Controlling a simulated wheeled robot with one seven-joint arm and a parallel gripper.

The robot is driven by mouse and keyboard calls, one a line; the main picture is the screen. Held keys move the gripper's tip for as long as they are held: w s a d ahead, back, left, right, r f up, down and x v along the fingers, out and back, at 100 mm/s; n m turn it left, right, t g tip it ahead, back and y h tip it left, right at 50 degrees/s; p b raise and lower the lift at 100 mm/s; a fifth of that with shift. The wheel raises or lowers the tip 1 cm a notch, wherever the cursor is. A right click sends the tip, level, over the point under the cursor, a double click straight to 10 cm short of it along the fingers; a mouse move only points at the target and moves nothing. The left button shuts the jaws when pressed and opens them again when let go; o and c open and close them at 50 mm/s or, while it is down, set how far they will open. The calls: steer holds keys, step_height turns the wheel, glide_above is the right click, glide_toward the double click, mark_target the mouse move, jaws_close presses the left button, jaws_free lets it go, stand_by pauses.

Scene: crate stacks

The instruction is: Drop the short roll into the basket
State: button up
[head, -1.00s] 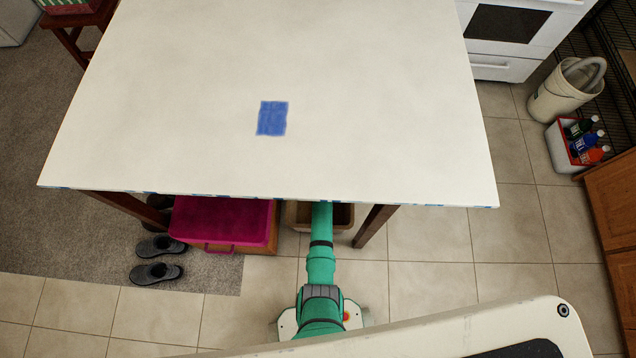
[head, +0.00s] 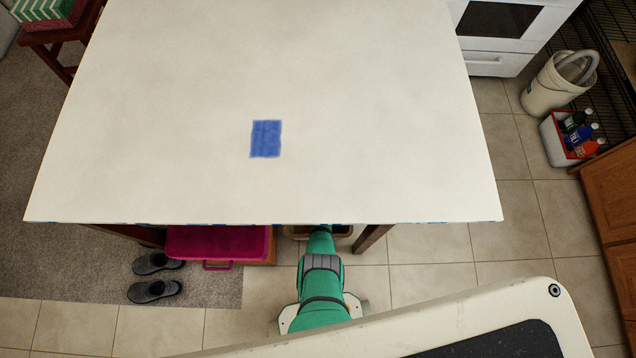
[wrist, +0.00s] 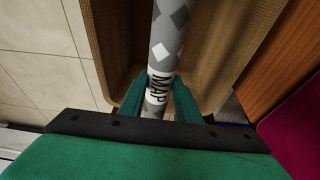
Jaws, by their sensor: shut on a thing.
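In the wrist view, my gripper (wrist: 158,98) is shut on a grey and white roll (wrist: 168,40) with a diamond pattern and a "MAP" label. One green finger lies on each side of the roll near its label. The roll runs away from the fingers and out of the top of the view, so its far end is hidden. The brown woven basket (wrist: 103,35) shows its walls on both sides of the roll, with the roll over or within its opening. In the head view, part of the basket (head: 345,231) shows under the table edge, and the table hides my gripper.
The white table (head: 380,130) with a blue patch (head: 266,139) stands above the basket. A magenta-lidded box (head: 215,243) is left of the basket; its lid also shows in the wrist view (wrist: 295,135). Dark slippers (head: 155,291) lie on the floor.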

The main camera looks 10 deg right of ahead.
steer(key=shift+f, duration=0.4)
steer(key=o, duration=1.3)
steer(key=shift+r, duration=0.1)
steer(key=shift+v, duration=5.3)
steer(key=shift+s, duration=0.15)
